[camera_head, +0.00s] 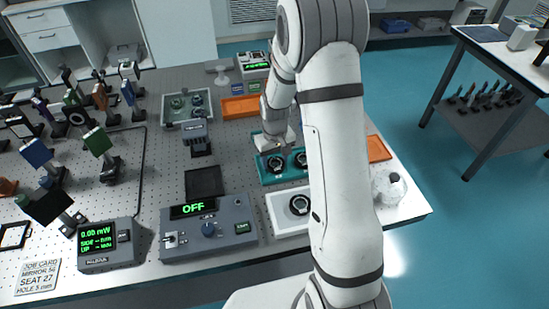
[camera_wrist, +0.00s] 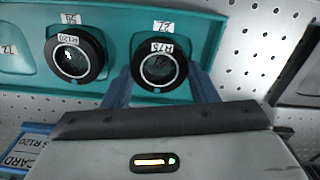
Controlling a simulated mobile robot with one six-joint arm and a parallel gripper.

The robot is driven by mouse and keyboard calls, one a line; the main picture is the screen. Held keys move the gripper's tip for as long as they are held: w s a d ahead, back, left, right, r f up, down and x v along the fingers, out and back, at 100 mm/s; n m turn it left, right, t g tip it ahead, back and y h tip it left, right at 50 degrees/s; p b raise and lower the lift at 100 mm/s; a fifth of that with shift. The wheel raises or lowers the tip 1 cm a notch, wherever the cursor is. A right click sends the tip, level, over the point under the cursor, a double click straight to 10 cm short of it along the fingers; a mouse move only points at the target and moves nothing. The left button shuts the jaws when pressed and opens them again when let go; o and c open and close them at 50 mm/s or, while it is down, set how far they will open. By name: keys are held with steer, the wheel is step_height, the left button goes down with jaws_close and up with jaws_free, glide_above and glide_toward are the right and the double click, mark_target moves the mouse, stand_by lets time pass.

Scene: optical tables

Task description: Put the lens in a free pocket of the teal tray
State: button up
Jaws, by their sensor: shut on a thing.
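The teal tray (camera_head: 292,177) stands right of the table's middle, partly hidden by my arm. It also shows in the wrist view (camera_wrist: 216,34). My gripper (camera_wrist: 159,82) is shut on a dark-rimmed round lens (camera_wrist: 158,70) marked R75, at the tray's end pocket. I cannot tell whether this lens rests on the pocket floor or is slightly above it. A second dark-rimmed lens (camera_wrist: 76,56), marked R120, sits in the neighbouring pocket. Another pocket (camera_wrist: 18,52) at the left edge of the wrist view looks empty, though it is cut off.
A white tray (camera_head: 272,217) with a round dark-rimmed part stands in front of the teal tray. Orange trays (camera_head: 240,107) lie behind and to the right. A grey control box (camera_head: 208,233) reads OFF at the front. Several mounted optics crowd the left.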

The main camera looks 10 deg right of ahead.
mark_target(275, 162)
steer(key=shift+f, duration=0.25)
steer(key=o, duration=0.7)
steer(key=shift+r, duration=0.1)
step_height(275, 162, up, 12)
steer(key=b, duration=0.1)
steer(key=shift+s+d+r+m+t, duration=0.1)
steer(key=shift+s+r+m+t, duration=0.35)
steer(key=shift+s+r, duration=2.35)
steer(key=shift+s+r+m+t, duration=0.3)
steer(key=shift+s+r+t, duration=0.45)
steer(key=shift+s, duration=4)
steer(key=shift+s+d+r+m+t, duration=0.1)
steer(key=shift+s+r+m+t, duration=0.3)
steer(key=shift+s+r, duration=2.5)
steer(key=shift+s+f, duration=0.85)
steer(key=shift+f, duration=0.05)
